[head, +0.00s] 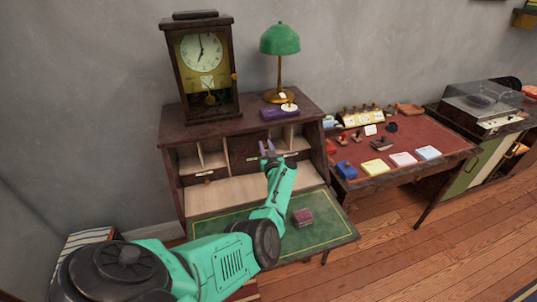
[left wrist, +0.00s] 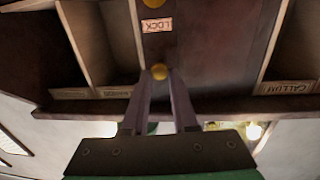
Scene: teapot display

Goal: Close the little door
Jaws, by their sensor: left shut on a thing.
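A small dark brown door (left wrist: 205,45) shows among the desk's pigeonholes in the left wrist view, with a brass knob (left wrist: 159,71) near one edge. My left gripper (head: 267,147) reaches into the desk's middle and hides part of the door in the head view. In the left wrist view its two fingers (left wrist: 160,85) close on the knob at their tips. I cannot tell how far the door stands open. My right gripper is not in view.
The green desk leaf (head: 330,232) lies folded down under my left arm, with a dark red box (head: 303,216) on it. A clock (head: 203,65), a green lamp (head: 280,40) and a purple box (head: 280,113) stand on top. A side table (head: 440,148) is at right.

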